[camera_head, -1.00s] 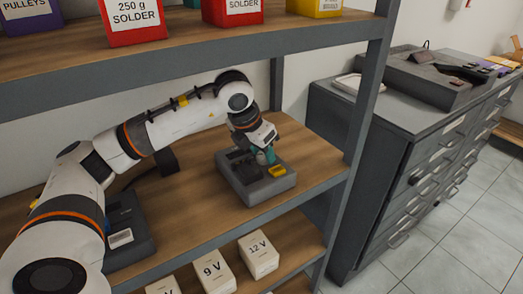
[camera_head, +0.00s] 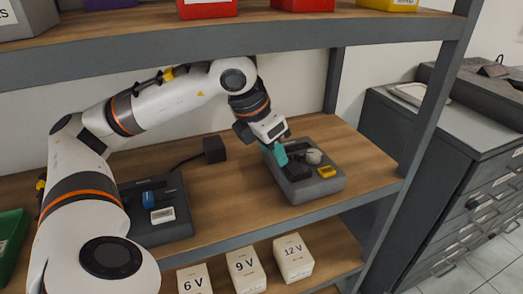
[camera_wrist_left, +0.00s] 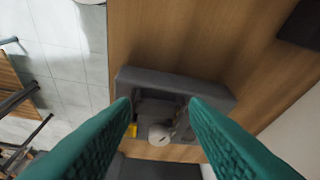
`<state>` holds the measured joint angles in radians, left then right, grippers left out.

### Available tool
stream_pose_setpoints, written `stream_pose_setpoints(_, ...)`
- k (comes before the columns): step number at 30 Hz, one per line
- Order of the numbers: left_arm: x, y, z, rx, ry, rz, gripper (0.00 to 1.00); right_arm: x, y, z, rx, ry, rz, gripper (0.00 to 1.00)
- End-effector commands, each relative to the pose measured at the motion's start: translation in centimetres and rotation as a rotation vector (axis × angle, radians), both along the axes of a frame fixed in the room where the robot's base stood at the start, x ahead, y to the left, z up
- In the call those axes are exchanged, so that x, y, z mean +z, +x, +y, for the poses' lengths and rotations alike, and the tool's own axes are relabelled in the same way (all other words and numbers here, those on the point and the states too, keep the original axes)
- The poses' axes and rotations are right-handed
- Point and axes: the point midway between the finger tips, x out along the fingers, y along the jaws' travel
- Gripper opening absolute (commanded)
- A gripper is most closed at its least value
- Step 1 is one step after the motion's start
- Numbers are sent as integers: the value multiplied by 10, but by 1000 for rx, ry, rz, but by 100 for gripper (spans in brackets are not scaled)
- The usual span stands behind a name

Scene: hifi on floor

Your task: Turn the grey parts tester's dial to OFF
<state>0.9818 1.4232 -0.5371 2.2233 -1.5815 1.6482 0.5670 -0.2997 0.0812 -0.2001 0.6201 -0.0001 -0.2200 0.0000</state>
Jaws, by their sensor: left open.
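The grey parts tester (camera_head: 335,186) stands on the wooden shelf in the head view. It has a round pale dial (camera_head: 314,156) and a yellow part (camera_head: 326,171) near its front right corner. My left gripper (camera_head: 281,154), with teal fingers, is open above the tester, left of the dial. In the left wrist view the tester (camera_wrist_left: 170,80) lies beyond the open fingers, and the dial (camera_wrist_left: 159,134) shows in the gap between them, with nothing gripped. The dial's markings are too small to read. My right gripper is not in view.
A dark device (camera_head: 172,232) with a blue part and white label stands left on the same shelf. A black block (camera_head: 214,149) with a cable sits behind. Voltage-marked boxes (camera_head: 243,268) are below, coloured bins above. A grey drawer cabinet (camera_head: 455,150) stands right.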

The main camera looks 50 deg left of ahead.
Motion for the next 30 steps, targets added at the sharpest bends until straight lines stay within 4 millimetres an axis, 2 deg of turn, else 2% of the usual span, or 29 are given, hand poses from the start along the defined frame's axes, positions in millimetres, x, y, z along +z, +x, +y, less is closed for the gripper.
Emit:
stream_pose_setpoints(3,-2,-14,4,3,2,-1,41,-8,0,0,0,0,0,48)
stream_pose_setpoints(9,0,-24,5,0,-1,-1,41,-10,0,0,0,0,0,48)
stream_pose_setpoints(30,0,-25,4,0,-1,-1,41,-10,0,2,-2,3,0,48)
